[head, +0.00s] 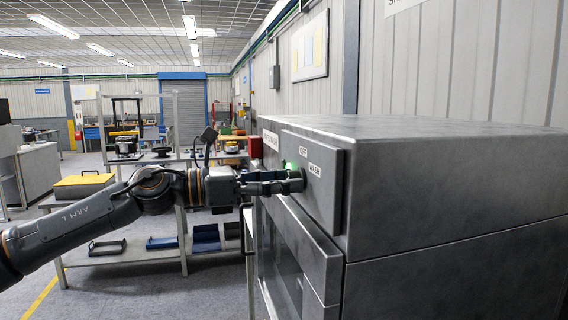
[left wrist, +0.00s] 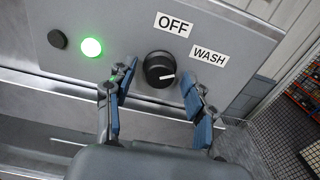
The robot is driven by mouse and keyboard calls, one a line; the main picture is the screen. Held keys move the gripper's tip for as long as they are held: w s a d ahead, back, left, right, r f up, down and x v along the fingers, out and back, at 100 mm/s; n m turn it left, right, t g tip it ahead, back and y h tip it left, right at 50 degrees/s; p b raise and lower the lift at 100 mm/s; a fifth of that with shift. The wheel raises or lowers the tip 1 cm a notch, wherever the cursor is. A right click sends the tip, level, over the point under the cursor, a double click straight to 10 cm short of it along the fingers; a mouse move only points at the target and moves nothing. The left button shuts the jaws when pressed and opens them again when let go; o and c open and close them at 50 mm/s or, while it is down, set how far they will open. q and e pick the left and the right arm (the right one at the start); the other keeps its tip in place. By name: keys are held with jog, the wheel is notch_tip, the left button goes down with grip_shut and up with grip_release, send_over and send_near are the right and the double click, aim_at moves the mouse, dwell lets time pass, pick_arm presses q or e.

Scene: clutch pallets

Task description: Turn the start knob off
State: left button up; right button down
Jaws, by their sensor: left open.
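The start knob (left wrist: 160,70) is a round black dial on the grey panel of a metal machine (head: 440,165). Its white mark points right, towards the WASH label (left wrist: 209,56); the OFF label (left wrist: 174,24) is above. My left gripper (left wrist: 157,80) is open, with one blue-padded finger on each side of the knob and gaps visible between. In the head view my left gripper (head: 292,182) reaches the panel from the left, and its fingers largely hide the knob. My right gripper is in neither view.
A lit green light (left wrist: 91,47) and a dark button (left wrist: 57,39) sit left of the knob. A glass-fronted door (head: 283,255) is below the panel. A workbench with a lower shelf (head: 140,250) stands behind my left arm.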

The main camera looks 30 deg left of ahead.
pick_arm(q)
jog(key=shift+w, duration=0.15)
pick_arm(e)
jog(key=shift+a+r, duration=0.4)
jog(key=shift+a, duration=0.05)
pick_arm(q)
jog(key=shift+d, duration=0.1)
jog(key=shift+c, duration=1.2)
grip_shut()
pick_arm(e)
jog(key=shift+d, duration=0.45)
